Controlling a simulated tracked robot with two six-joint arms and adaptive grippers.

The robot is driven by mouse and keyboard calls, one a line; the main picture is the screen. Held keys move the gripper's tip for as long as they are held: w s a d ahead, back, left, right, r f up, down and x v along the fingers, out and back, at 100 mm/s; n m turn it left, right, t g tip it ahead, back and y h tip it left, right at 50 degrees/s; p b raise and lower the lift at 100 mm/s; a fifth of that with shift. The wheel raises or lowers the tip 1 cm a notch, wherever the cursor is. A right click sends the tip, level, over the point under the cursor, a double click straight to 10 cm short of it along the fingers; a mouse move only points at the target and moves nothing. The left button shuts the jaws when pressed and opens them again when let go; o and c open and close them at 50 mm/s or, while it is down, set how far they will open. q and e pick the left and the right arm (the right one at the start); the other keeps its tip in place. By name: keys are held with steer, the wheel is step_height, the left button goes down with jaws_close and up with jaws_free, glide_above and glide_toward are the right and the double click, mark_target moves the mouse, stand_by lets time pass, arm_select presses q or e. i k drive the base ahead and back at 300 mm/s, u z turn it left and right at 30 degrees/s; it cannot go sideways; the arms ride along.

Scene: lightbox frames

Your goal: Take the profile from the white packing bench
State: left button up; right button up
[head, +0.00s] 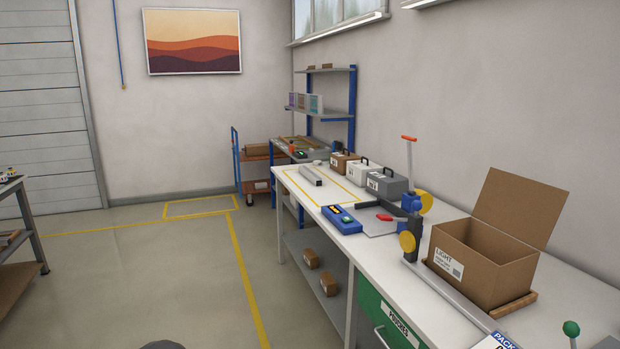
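The white packing bench (290,185) runs along the right wall, from the middle of the head view to the lower right. A short grey profile (311,176) lies on its far part, beside a yellow outline marked on the top. A longer grey bar (447,292) lies along the near front edge of the bench, by a blue and yellow fixture (408,225); I cannot tell whether it is loose or part of that fixture. Neither of my grippers shows in the view.
On the bench are a blue device (342,219), several small cases (384,183) and an open cardboard box (470,265). A dark table (22,225) stands at the left edge. A cart (252,160) stands at the back. The floor (160,270) between is clear.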

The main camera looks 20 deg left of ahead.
mark_target(314, 178)
steer(key=u, duration=0.1)
steer(key=i, duration=0.3)
steer(key=u, duration=0.75)
steer(key=i, duration=1.35)
steer(key=u, duration=0.95)
steer(key=i, duration=2.75)
steer(key=z, duration=1.05)
steer(key=i, duration=1.25)
steer(key=z, duration=0.7)
steer(key=k, duration=0.7)
steer(key=z, duration=0.3)
steer(key=i, duration=0.25)
steer(key=u, duration=0.1)
